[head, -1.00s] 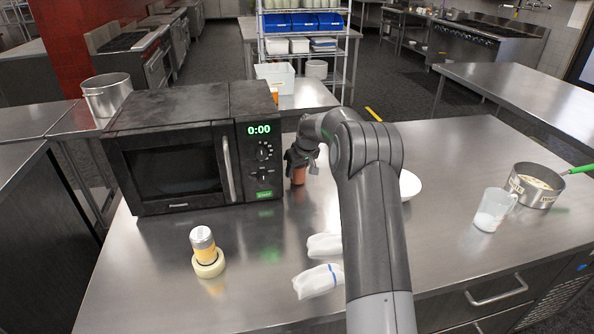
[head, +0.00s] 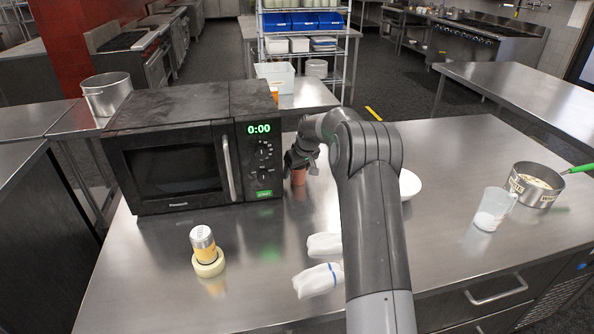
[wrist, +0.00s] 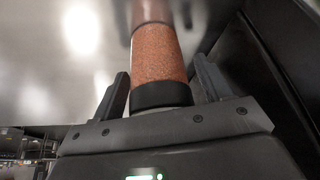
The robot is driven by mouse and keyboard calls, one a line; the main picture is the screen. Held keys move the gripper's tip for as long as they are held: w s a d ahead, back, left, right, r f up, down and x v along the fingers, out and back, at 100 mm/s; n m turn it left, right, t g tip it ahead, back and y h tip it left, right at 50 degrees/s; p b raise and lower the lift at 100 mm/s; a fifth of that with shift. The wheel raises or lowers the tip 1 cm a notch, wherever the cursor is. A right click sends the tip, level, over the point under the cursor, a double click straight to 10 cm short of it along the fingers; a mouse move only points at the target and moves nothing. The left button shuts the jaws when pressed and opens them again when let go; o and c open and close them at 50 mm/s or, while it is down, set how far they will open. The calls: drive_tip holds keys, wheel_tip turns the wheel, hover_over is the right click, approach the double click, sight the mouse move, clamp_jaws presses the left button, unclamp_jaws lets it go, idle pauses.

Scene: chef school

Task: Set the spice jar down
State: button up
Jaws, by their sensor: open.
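The spice jar (head: 299,177), filled with orange-red spice, stands upright on the steel counter just right of the microwave. In the wrist view the jar (wrist: 158,55) shows its clear side and black cap between the two fingers. My gripper (head: 300,160) is open around the jar's capped upper end, with a visible gap on each side in the wrist view (wrist: 161,68). Part of my gripper hides the jar's top in the head view.
The black microwave (head: 170,165) stands close on the left. A yellow shaker on a cream ring (head: 207,265), white cloth bundles (head: 318,281), a white bowl (head: 410,184), a measuring jug (head: 492,208) and a pot (head: 536,185) share the counter (head: 450,230). Its right-hand middle is clear.

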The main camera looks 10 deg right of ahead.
drive_tip(key=s+a+r, duration=0.2)
drive_tip(key=s+r, duration=1.2)
drive_tip(key=r, duration=0.5)
drive_tip(key=s+a+r+m+t+h, duration=0.1)
drive_tip(key=s+r+m, duration=0.1)
drive_tip(key=s, duration=1.1)
drive_tip(key=s+a+r+m+h, duration=0.1)
drive_tip(key=s+r, duration=0.2)
drive_tip(key=s, duration=1.1)
drive_tip(key=s+f+m, duration=0.1)
drive_tip(key=s+f, duration=0.4)
drive_tip(key=s, duration=0.6)
drive_tip(key=shift+s+a+m+t, duration=0.15)
drive_tip(key=shift+s+m+t, duration=0.15)
